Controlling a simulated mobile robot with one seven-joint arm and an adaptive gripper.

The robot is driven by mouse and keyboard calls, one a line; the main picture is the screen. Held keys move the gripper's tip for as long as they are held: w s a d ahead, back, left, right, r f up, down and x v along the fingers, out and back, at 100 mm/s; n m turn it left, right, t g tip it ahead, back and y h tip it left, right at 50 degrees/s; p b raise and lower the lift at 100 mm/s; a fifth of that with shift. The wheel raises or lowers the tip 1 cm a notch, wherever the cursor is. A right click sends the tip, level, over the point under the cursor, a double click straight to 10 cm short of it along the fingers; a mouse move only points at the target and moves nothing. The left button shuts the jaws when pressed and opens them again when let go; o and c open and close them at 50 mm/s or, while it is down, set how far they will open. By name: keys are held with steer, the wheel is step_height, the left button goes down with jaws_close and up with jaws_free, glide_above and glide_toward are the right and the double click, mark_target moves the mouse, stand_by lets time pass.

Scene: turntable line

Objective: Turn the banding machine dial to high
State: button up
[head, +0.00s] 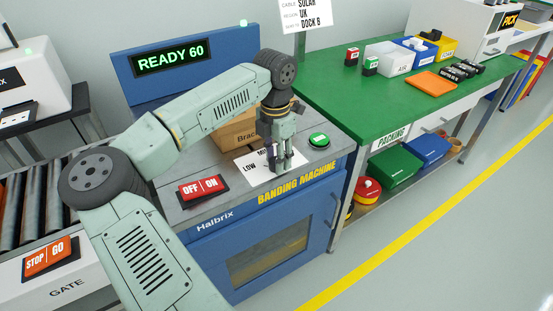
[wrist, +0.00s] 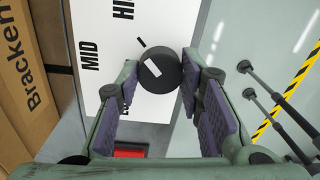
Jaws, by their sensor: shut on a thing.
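The banding machine (head: 290,206) is a blue cabinet with a grey top. Its dial (wrist: 160,70) is a round black knob with a white mark, on a white card (head: 258,170) lettered LOW, MID and HIGH. In the wrist view, MID is left of the dial, part of HIGH shows above it, and the LOW lettering is mostly behind a finger. The white mark shows on the dial's left part; I cannot tell its exact setting. My gripper (wrist: 158,85) is shut on the dial, with a finger on each side. In the head view, my gripper (head: 280,165) hides most of the dial.
A red OFF/ON switch (head: 203,189) and a green button (head: 319,140) flank the card. A cardboard box (head: 238,132) stands close behind my gripper. The display (head: 170,58) reads READY 60. A green packing bench (head: 400,95) adjoins at the right.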

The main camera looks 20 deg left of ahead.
stand_by(0.3)
steer(key=o, duration=1.2)
steer(key=shift+c, duration=0.2)
step_height(320, 180, up, 12)
steer(key=shift+a, duration=0.1)
